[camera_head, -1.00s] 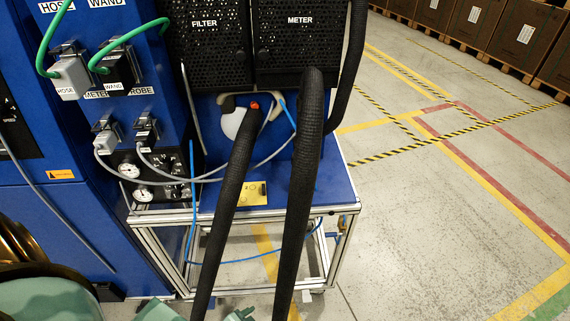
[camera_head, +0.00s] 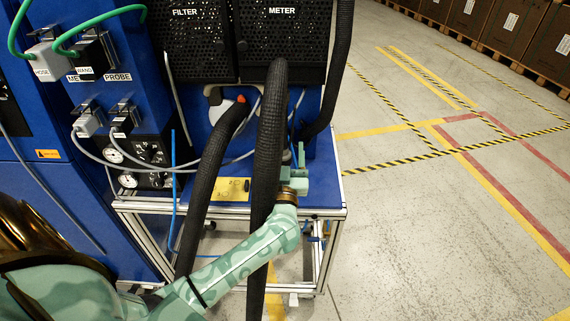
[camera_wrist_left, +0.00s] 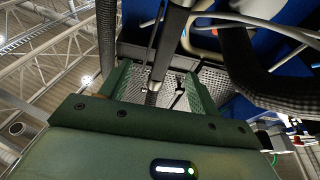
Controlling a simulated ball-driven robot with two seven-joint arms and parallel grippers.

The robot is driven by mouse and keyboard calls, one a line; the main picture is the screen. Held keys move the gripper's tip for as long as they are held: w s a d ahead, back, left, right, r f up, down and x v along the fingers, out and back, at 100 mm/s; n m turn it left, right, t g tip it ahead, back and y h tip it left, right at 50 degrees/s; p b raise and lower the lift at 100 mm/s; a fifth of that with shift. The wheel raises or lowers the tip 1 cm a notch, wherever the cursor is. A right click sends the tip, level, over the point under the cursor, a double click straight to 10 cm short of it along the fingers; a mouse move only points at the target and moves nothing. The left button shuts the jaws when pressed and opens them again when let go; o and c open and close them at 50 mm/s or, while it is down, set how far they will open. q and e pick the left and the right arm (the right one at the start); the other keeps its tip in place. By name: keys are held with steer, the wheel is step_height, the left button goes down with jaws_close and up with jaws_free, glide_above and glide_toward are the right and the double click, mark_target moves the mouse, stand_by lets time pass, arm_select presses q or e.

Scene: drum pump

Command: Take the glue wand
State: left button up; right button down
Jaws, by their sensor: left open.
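My left gripper (camera_head: 298,178) is at the right end of the blue tabletop, just right of a thick black hose in the head view. In the left wrist view its two green fingers are apart (camera_wrist_left: 158,82). A dark rod with a paler metal end (camera_wrist_left: 153,92) shows in the gap between them; I cannot tell whether it is the glue wand or how deep it sits. In the head view an orange-tipped part (camera_head: 240,99) sits at the top of another black hose, left of my gripper. No clearly recognisable wand shows in the head view. The right gripper is not in view.
Black perforated boxes marked FILTER (camera_head: 187,45) and METER (camera_head: 283,48) stand behind the blue tabletop (camera_head: 322,172). A blue cabinet (camera_head: 45,200) with plugs and cables is at the left. A black hose (camera_head: 267,140) crosses in front of the table. Floor to the right is open.

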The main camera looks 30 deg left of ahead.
mark_target(285, 128)
arm_select(q)
steer(key=b+x, duration=0.1)
steer(key=x, duration=0.2)
steer(key=shift+w+a, duration=0.3)
steer(key=shift+w, duration=0.05)
steer(key=shift+r+p+x, duration=0.25)
steer(key=shift+p+x, duration=0.1)
steer(key=shift+x, duration=1.55)
steer(key=shift+f, duration=0.15)
steer(key=shift+c, duration=0.3)
